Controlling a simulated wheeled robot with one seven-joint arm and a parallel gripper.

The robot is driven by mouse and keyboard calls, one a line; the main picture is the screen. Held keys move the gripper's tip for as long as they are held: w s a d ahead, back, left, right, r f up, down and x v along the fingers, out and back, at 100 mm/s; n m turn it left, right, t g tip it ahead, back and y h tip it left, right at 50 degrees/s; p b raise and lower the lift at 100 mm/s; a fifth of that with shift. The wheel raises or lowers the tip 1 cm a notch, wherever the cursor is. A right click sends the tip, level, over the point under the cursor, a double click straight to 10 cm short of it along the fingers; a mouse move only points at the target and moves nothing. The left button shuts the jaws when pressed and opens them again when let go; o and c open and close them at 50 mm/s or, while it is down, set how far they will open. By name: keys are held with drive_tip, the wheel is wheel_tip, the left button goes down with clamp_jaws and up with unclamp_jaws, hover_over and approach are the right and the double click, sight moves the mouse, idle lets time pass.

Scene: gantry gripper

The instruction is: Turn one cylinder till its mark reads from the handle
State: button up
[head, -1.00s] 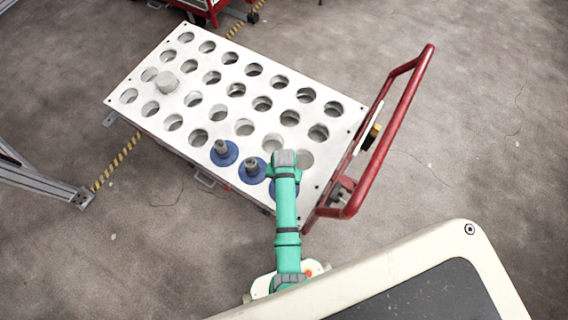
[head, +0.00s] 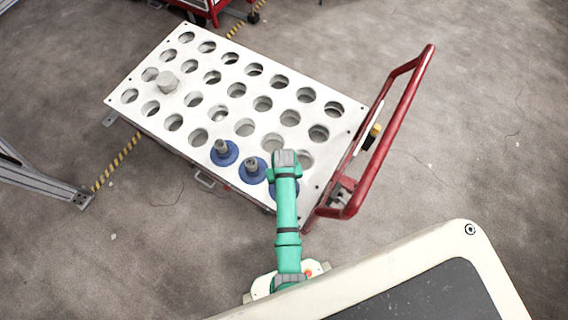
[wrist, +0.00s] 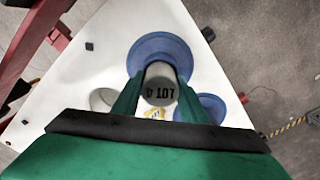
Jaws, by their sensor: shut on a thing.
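My gripper (wrist: 160,88) is shut on a grey cylinder (wrist: 160,72) with dark lettering, apparently "LOT 4", on its end; the lettering looks upside down in the wrist view. A blue round flange (wrist: 160,47) shows around this cylinder. In the head view my arm covers the gripper and most of the held cylinder. Two more grey cylinders with blue flanges, a near one (head: 252,164) and a farther one (head: 222,147), stand to its left in the same row. The red handle (head: 395,112) is at the plate's right end; it shows at upper left in the wrist view (wrist: 22,50).
The white plate (head: 335,112) has rows of mostly empty round holes. A pale round plug (head: 167,82) stands toward its left end. A yellow-black striped line (head: 118,162) runs on the floor by a grey metal frame (head: 45,182). The floor right of the handle is clear.

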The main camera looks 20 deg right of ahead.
drive_tip(key=shift+n, duration=1.5)
drive_tip(key=shift+n, duration=1.5)
drive_tip(key=o, duration=1.5)
wheel_tip(320, 180, up, 11)
drive_tip(key=shift+f, duration=0.1)
